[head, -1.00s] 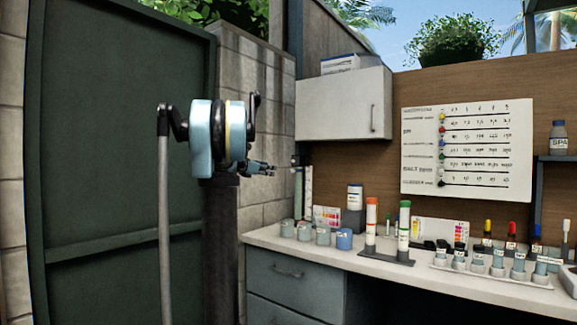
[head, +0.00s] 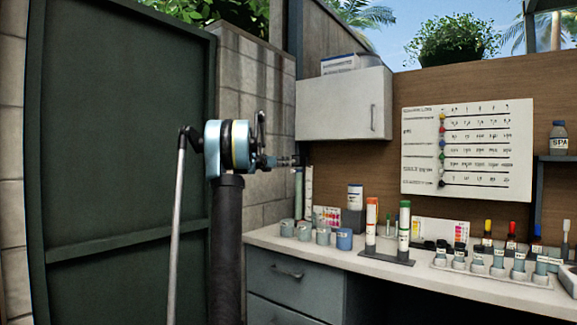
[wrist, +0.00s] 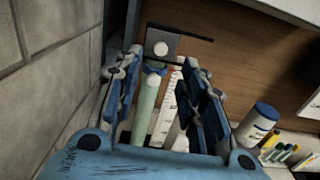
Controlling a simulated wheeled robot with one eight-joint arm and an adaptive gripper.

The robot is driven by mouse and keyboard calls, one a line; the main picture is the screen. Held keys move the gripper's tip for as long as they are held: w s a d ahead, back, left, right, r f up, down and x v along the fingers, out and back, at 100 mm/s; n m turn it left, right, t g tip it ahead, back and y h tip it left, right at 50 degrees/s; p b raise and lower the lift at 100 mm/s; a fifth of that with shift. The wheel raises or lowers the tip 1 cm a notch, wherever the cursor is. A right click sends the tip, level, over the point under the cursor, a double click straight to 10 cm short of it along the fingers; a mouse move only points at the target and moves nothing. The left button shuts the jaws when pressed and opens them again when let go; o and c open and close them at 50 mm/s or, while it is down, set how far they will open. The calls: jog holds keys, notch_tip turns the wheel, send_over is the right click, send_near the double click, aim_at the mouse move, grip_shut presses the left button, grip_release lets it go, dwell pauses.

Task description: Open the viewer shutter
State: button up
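A dark plate with a pale round disc (wrist: 160,48) sits at the top of a pale green tube (wrist: 146,105), with a blue collar below it. It may be the viewer and its shutter; I cannot tell for sure. In the head view the green tube (head: 298,190) stands at the back left corner of the counter, its top partly hidden by my gripper (head: 290,161). In the wrist view my gripper (wrist: 163,95) is open and empty, its fingers apart on either side of the tube in the picture. Contact cannot be told.
A white graduated strip (wrist: 166,110) stands beside the tube. A block wall (wrist: 50,60) is close on the left. A white cabinet (head: 345,104) hangs above the counter (head: 400,278), which holds several cups and bottles.

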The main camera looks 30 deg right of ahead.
aim_at(293, 161)
jog(key=x, duration=0.8)
jog(key=shift+a, duration=0.1)
grip_shut()
